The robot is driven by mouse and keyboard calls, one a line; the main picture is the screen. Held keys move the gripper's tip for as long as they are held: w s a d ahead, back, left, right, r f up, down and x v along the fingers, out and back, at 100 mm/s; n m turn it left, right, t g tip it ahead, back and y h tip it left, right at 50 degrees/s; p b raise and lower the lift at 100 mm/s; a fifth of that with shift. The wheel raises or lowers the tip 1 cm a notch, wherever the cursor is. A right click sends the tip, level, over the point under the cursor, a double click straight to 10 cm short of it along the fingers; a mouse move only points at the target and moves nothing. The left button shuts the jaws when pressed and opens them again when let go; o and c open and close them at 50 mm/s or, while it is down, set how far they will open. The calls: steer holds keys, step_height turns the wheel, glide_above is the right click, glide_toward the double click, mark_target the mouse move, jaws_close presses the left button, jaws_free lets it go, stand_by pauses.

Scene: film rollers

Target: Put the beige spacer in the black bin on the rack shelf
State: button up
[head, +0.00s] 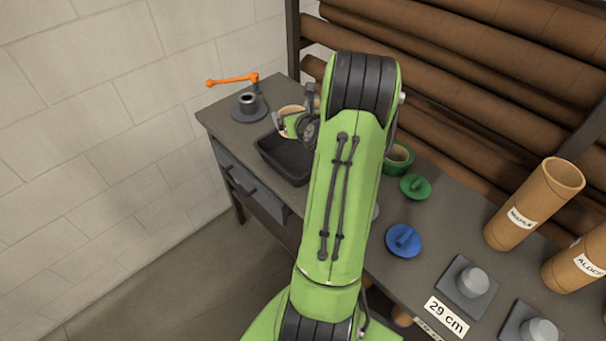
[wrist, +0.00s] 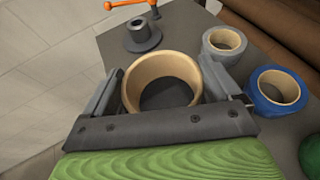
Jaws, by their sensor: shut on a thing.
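The beige spacer (wrist: 160,63) is a round, open ring in the wrist view. My gripper (wrist: 160,90) is shut on it, one finger on each side. In the head view the spacer (head: 291,110) shows partly beside my gripper (head: 300,118), left of my green arm. The black bin (head: 279,171) is a dark open tray on the grey rack top, just below the gripper in that view. My arm hides its right side. I cannot make out the bin in the wrist view, nor how high the spacer is above it.
Grey tape (wrist: 224,42) and blue tape (wrist: 278,90) lie right of the gripper. Green tape (head: 398,160), green and blue lids (head: 404,241), and cardboard tubes (head: 532,205) are farther right.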

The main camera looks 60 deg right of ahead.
steer(key=shift+a+f+b, duration=0.1)
steer(key=shift+f+b, duration=2.3)
steer(key=shift+f, duration=3.3)
